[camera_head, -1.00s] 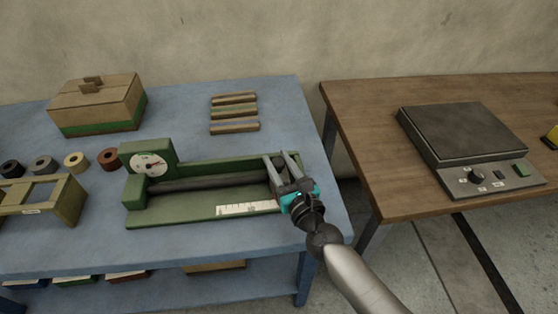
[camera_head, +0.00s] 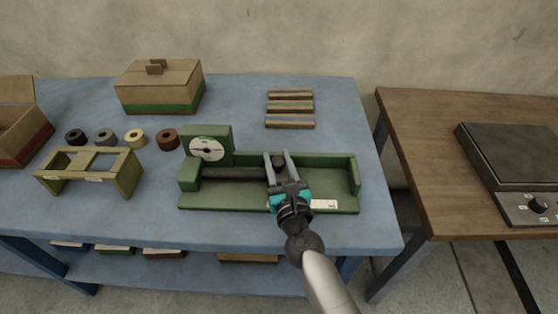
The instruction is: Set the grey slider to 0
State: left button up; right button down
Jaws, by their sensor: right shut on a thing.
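A green bench device (camera_head: 340,190) with a round white dial (camera_head: 207,150) stands on the blue table. A dark bar (camera_head: 235,173) runs along its channel from the left block to my right gripper. My right gripper (camera_head: 279,158) reaches over the device's front, about midway along it, and is shut on a small dark part (camera_head: 279,163), which looks like the grey slider. The gripper and wrist hide most of this part and some of the white scale (camera_head: 324,204); its marks are too small to read. My left gripper is not in view.
An olive rack (camera_head: 128,170) and several small rolls (camera_head: 167,139) stand to the left. A cardboard box (camera_head: 160,90) and wooden strips (camera_head: 290,107) lie behind. A brown table (camera_head: 430,150) with a dark device (camera_head: 515,155) is to the right.

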jog(key=shift+a+r, duration=0.15)
jog(key=shift+a, duration=0.2)
jog(key=c, duration=0.7)
grip_release()
jog(key=shift+w, duration=0.1)
jog(key=shift+o, duration=1.2)
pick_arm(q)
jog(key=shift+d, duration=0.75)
pick_arm(e)
jog(key=shift+d, duration=0.1)
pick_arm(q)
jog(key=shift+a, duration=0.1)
